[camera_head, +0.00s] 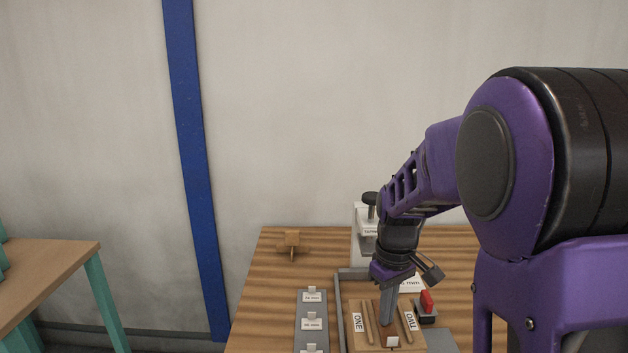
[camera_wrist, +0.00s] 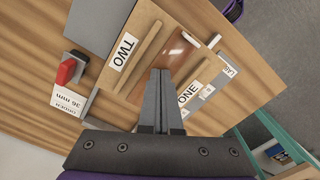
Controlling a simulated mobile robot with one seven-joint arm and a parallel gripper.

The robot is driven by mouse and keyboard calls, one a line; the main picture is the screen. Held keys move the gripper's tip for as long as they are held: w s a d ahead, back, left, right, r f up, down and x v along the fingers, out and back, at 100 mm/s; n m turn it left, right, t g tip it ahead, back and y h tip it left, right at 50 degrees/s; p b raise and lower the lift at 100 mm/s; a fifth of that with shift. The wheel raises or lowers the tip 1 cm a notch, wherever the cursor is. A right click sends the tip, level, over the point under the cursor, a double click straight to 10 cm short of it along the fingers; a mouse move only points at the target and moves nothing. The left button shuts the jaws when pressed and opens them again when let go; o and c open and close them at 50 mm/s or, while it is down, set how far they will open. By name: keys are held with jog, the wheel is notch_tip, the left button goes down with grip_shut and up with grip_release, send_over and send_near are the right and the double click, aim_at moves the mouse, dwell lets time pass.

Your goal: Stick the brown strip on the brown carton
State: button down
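The tan-brown carton (camera_head: 361,330) lies on the wooden table, with labels ONE and TWO on opposite sides and two raised bars. In the wrist view the carton (camera_wrist: 143,84) lies under my fingers. A darker, glossy brown patch, apparently the brown strip (camera_wrist: 177,52), shows between the bars, just past my fingertips. My gripper (camera_head: 387,322) points down over the middle of the carton. In the wrist view the fingers of my gripper (camera_wrist: 161,73) are together. I cannot tell whether they touch the strip or pinch its edge.
A grey rack (camera_head: 311,322) with small labelled tabs stands left of the carton. A red switch (camera_head: 427,301) and a white label (camera_head: 410,284) are to the right. A white device with a black knob (camera_head: 369,199) stands behind. A small wooden piece (camera_head: 292,240) sits back left.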

notch_tip(320, 180, up, 8)
jog(key=p, duration=0.6)
jog(key=shift+p, duration=0.3)
